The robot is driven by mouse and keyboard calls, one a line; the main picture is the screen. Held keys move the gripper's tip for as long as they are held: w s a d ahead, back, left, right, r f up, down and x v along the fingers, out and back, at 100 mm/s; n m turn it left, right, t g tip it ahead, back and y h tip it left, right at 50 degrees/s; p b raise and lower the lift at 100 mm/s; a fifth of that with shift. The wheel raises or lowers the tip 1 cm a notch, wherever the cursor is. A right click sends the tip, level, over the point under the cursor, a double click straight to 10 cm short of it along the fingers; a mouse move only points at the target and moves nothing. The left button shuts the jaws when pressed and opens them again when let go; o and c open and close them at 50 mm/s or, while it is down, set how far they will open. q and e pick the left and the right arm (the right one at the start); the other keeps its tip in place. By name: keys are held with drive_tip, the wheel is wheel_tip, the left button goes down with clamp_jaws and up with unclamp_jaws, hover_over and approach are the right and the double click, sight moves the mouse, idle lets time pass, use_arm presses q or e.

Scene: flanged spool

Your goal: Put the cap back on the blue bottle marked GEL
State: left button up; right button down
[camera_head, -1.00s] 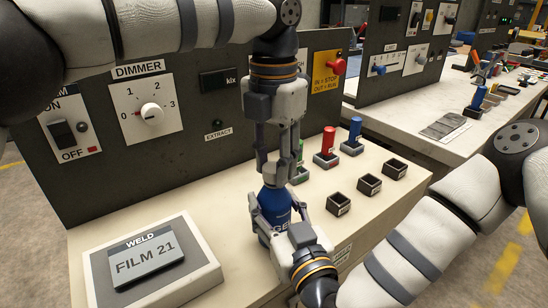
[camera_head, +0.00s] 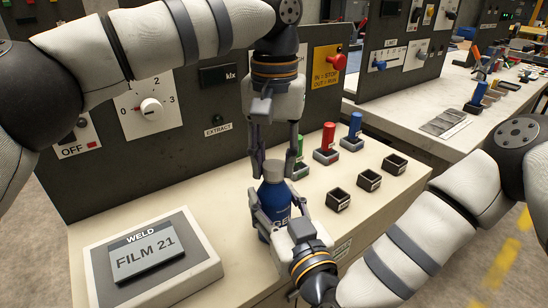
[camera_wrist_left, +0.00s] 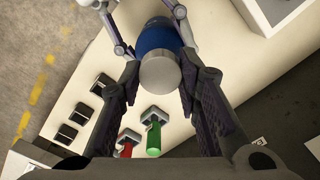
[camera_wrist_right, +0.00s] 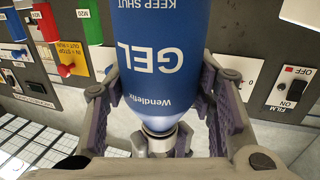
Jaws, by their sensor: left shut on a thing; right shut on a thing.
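The blue bottle marked GEL (camera_head: 273,202) stands upright near the front edge of the bench. It fills the middle of the right wrist view, upside down (camera_wrist_right: 155,60). The grey cap (camera_head: 273,170) sits on top of the bottle; the left wrist view shows it from above (camera_wrist_left: 160,74). Whether it is fully seated is hard to tell. My left gripper (camera_head: 274,172) points straight down from above, its fingers on either side of the cap, shut on it. My right gripper (camera_head: 272,226) is shut around the bottle's body from the front right; its fingers flank the bottle (camera_wrist_right: 158,95).
A display box reading FILM 21 (camera_head: 150,262) lies at left. Green (camera_head: 299,150), red (camera_head: 327,142) and blue (camera_head: 355,130) pegs stand in sockets behind the bottle. Several empty black sockets (camera_head: 338,200) lie to its right. A dark control panel (camera_head: 215,150) rises behind.

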use_arm(q)
drive_tip(key=m, duration=0.5)
drive_tip(key=shift+m, duration=1.5)
drive_tip(key=o, duration=0.7)
drive_tip(key=shift+c, duration=0.3)
